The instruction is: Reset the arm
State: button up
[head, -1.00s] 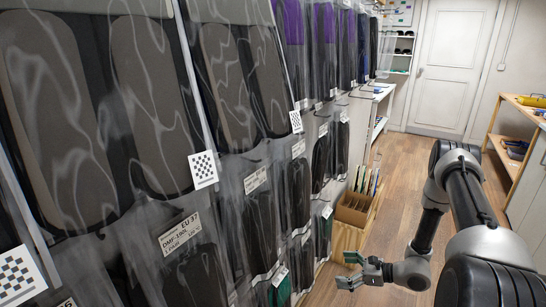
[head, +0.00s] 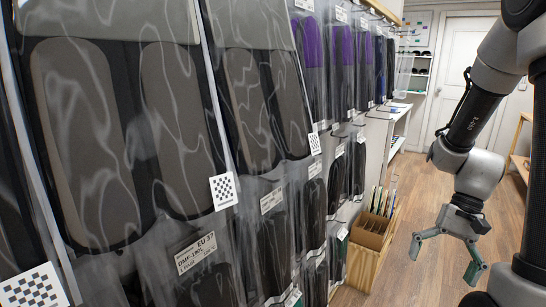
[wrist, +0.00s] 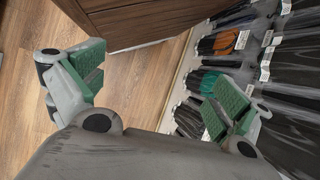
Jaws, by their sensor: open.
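My gripper (head: 450,250) hangs at the right of the head view, above the wooden floor, with its fingers pointing down and spread apart. Nothing is between the fingers. In the wrist view my gripper (wrist: 150,95) also shows open, its two green-padded fingers wide apart at left and right. My arm is bent, with its upper links rising at the right edge of the head view. The gripper is to the right of the wooden box and apart from it.
A wall of bagged insoles (head: 120,140) with labels and checkered markers fills the left. A wooden box (head: 368,240) with upright sheets stands on the floor beside it. A white door (head: 468,75) is at the back. Wooden floor (head: 412,200) is clear between box and gripper.

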jog(key=s+r+n+t+h, duration=0.2)
jog(key=r+n+t, duration=0.1)
jog(key=r, duration=0.6)
jog(key=s+a+r+n+t+h, duration=0.1)
jog(key=s+r+n+t+h, duration=0.1)
jog(key=r+t, duration=0.3)
notch_tip(320, 180, up, 5)
jog(key=shift+s+f+n, duration=0.2)
jog(key=shift+s+n, duration=0.2)
jog(key=shift+s, duration=0.3)
dwell(0.6)
